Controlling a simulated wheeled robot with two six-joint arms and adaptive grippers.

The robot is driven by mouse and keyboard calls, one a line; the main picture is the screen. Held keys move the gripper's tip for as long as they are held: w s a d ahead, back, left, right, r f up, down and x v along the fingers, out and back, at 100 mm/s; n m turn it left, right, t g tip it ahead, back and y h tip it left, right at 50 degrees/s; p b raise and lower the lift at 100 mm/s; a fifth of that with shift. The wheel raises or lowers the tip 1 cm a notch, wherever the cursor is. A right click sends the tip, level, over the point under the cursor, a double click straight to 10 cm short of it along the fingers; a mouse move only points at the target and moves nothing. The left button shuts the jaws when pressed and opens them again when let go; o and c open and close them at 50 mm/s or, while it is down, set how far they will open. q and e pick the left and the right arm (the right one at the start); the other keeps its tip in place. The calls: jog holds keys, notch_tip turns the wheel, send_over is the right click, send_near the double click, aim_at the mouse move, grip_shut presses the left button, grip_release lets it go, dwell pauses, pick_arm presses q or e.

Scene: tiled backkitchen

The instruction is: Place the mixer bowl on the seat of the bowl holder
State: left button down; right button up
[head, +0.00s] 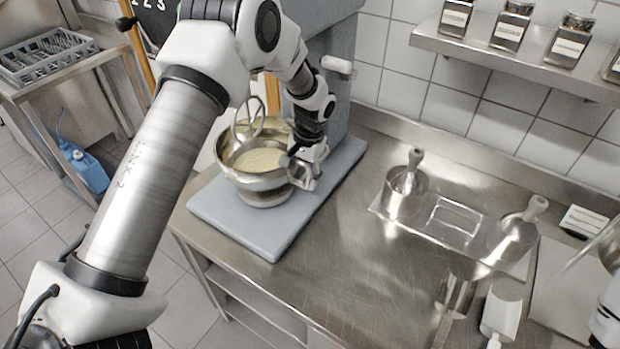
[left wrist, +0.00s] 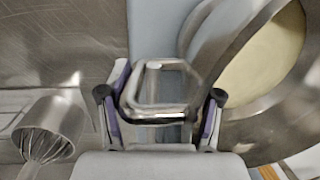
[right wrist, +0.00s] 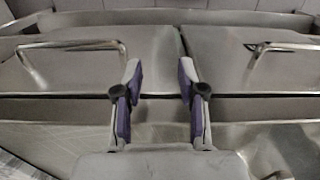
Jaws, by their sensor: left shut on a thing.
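The steel mixer bowl (head: 231,166), with pale yellow contents, is at the stand mixer in the head view, above its blue-grey base. My left gripper (head: 304,168) is at the bowl's right side, shut on its handle. In the left wrist view the looped metal handle (left wrist: 160,68) lies between the fingers of the left gripper (left wrist: 162,100), and the bowl (left wrist: 225,95) fills the right. The bowl holder's seat is largely hidden under the bowl; I cannot tell whether they touch. My right gripper (right wrist: 158,85) is open and empty in the right wrist view.
The mixer's wire whisk (head: 246,128) hangs at the bowl's back left. Jars (head: 511,27) line the wall shelf (head: 500,57). The middle counter (head: 340,260) is clear.

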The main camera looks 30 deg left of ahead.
pick_arm(q)
notch_tip(320, 180, down, 2)
jog(key=shift+d+f+b, duration=0.15)
jog(key=shift+b, duration=0.4)
jog(key=shift+w, duration=0.1)
jog(key=shift+c, duration=1)
grip_release()
jog(key=shift+s, duration=0.25)
pick_arm(e)
jog(key=shift+d+f, duration=0.1)
jog(key=shift+f, duration=0.85)
pick_arm(q)
jog(key=shift+w+r+p, duration=0.15)
jog(key=shift+r+p, duration=0.35)
notch_tip(320, 180, up, 11)
jog(key=w+d+p, duration=0.1)
jog(key=p, duration=0.5)
jog(key=shift+d, duration=0.25)
pick_arm(e)
notch_tip(320, 180, up, 7)
jog(key=shift+f, duration=0.15)
